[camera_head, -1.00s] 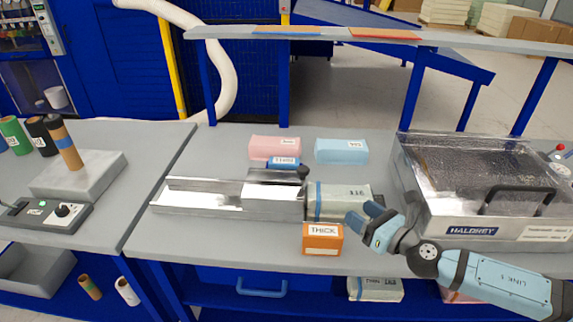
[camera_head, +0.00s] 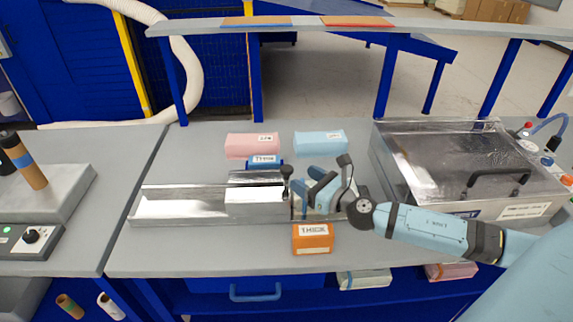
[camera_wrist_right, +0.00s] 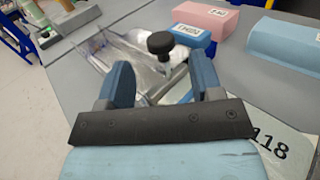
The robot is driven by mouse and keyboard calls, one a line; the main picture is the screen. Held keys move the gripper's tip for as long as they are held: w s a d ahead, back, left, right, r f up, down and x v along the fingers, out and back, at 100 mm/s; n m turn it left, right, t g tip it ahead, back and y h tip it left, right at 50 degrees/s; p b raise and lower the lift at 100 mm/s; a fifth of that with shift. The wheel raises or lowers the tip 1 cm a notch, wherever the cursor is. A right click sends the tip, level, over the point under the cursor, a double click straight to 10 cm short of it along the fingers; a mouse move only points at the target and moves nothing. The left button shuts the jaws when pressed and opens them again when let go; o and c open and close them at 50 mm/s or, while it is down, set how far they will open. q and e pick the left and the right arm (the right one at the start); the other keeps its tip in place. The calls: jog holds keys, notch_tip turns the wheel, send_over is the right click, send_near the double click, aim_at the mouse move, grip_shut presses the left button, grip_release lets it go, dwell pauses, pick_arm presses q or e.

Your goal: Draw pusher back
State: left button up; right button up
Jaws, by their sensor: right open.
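A shiny metal trough (camera_head: 180,207) lies on the grey bench. The pusher seems to be the metal block (camera_head: 254,203) in its right part, with a dark knob (camera_head: 286,172) on a post at its right end. The same knob (camera_wrist_right: 160,44) stands beyond and between the fingers in the wrist view. My right gripper (camera_head: 303,192), also in the wrist view (camera_wrist_right: 160,78), is open with blue fingers, just right of the knob; contact cannot be told. A pale foam block marked 118 (camera_wrist_right: 283,146) lies under the gripper, mostly hidden in the head view. My left gripper is out of view.
An orange block marked THICK (camera_head: 312,240) sits in front of the trough. Pink (camera_head: 250,146), light blue (camera_head: 320,143) and small dark blue (camera_head: 264,162) blocks lie behind it. A large metal box with a black handle (camera_head: 495,180) stands at right.

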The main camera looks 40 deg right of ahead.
aim_at(291, 170)
jog(key=p+x, duration=0.1)
jog(key=x, duration=0.4)
jog(key=shift+w+r, duration=0.15)
jog(key=shift+w+a, duration=0.25)
jog(key=shift+w, duration=0.35)
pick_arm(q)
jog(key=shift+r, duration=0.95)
pick_arm(e)
jog(key=shift+w, duration=0.1)
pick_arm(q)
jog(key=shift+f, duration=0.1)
